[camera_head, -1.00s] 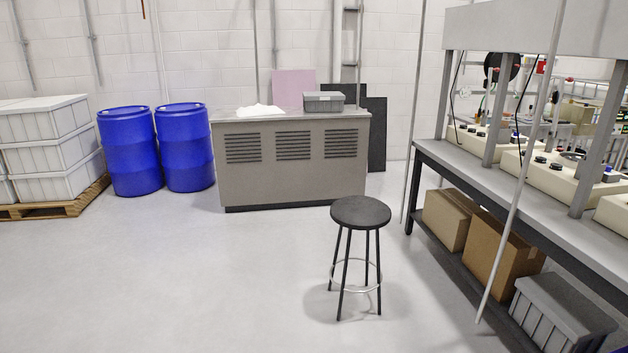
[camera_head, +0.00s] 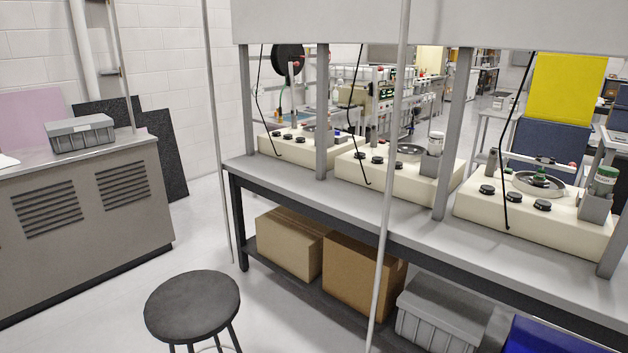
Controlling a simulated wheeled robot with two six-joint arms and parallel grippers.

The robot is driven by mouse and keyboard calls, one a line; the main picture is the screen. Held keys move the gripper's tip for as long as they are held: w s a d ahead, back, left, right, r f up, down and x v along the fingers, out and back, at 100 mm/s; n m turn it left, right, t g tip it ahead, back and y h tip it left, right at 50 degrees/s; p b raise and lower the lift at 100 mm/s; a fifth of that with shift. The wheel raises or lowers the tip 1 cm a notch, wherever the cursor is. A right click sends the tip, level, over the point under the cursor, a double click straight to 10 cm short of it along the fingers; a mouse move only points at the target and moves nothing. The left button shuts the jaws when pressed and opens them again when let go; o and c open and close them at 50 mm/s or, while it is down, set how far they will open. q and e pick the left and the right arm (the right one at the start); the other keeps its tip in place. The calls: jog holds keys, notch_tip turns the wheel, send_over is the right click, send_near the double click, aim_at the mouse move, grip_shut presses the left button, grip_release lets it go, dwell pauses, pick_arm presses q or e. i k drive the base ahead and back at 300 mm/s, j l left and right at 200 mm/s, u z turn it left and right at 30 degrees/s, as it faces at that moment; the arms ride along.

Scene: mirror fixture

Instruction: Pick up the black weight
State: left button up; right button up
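I cannot single out a black weight in the head view. Small black round pieces sit on the cream bench machines: several on the right machine (camera_head: 470,212), several on the middle machine (camera_head: 405,182) and several on the left machine (camera_head: 290,148). They look like knobs, and I cannot tell if any is a weight. Neither of my grippers is in view.
The long grey bench (camera_head: 300,190) runs across the right, with posts and thin poles in front. A black stool (camera_head: 192,306) stands before it. Cardboard boxes (camera_head: 362,272) and a grey crate (camera_head: 443,312) fill its lower shelf. A grey cabinet (camera_head: 90,230) is at left.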

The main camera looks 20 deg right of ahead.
aim_at(540, 204)
jog(key=i+l+z, duration=0.1)
jog(key=i+z, duration=0.15)
jog(key=z, duration=0.2)
jog(key=i+z, duration=0.25)
jog(key=z, duration=0.2)
jog(key=i+j+z, duration=0.1)
jog(key=i+z, duration=0.15)
jog(key=z, duration=0.2)
jog(key=i+j+z, duration=0.15)
jog(key=z, duration=0.3)
jog(key=i+j+z, duration=0.25)
jog(key=z, duration=0.2)
